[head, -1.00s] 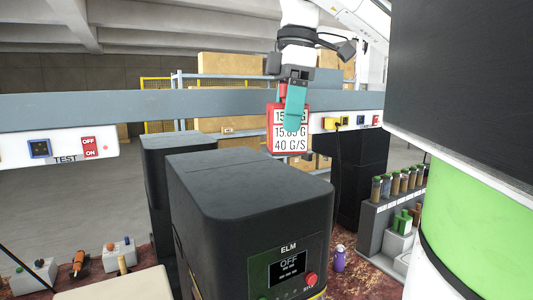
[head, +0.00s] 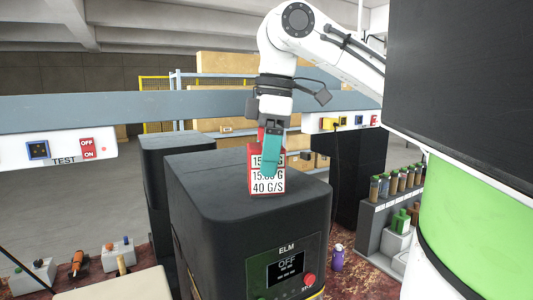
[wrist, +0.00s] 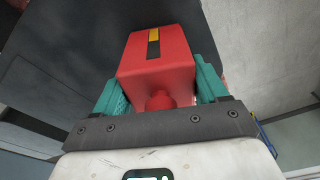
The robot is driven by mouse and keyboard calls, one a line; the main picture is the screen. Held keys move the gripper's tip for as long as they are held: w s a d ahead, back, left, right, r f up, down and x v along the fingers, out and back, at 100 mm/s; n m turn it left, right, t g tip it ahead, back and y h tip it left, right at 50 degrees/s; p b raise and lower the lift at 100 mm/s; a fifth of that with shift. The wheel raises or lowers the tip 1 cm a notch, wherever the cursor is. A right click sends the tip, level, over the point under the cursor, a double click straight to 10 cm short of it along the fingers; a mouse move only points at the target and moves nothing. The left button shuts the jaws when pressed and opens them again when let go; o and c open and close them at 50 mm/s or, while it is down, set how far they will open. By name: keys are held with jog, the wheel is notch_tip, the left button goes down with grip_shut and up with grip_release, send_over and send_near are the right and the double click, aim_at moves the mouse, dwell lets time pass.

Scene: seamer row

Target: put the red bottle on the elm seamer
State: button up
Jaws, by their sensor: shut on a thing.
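The red bottle (head: 251,172) has a white label reading 40 G/S. My gripper (head: 271,165) is shut on it, with one teal finger in front of the label. The bottle is upright over the right part of the black top of the elm seamer (head: 215,190). Its base appears at or just above that top; I cannot tell whether it touches. The elm seamer's front panel reads ELM and OFF. In the wrist view the bottle (wrist: 158,60) lies between both teal fingers of my gripper (wrist: 160,88), its neck toward the palm.
Another black machine (head: 175,142) stands behind left. A grey rail (head: 60,107) runs across behind, with a TEST switch (head: 87,148). A purple bottle (head: 337,257) stands on the floor at right, near a rack of small jars (head: 385,187). The seamer's left top is clear.

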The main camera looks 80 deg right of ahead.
jog(key=shift+f, duration=0.2)
jog(key=o, duration=1.3)
jog(key=shift+c, duration=0.2)
jog(key=shift+r, duration=0.1)
notch_tip(320, 180, up, 12)
jog(key=s, duration=0.1)
jog(key=shift+s+d, duration=0.2)
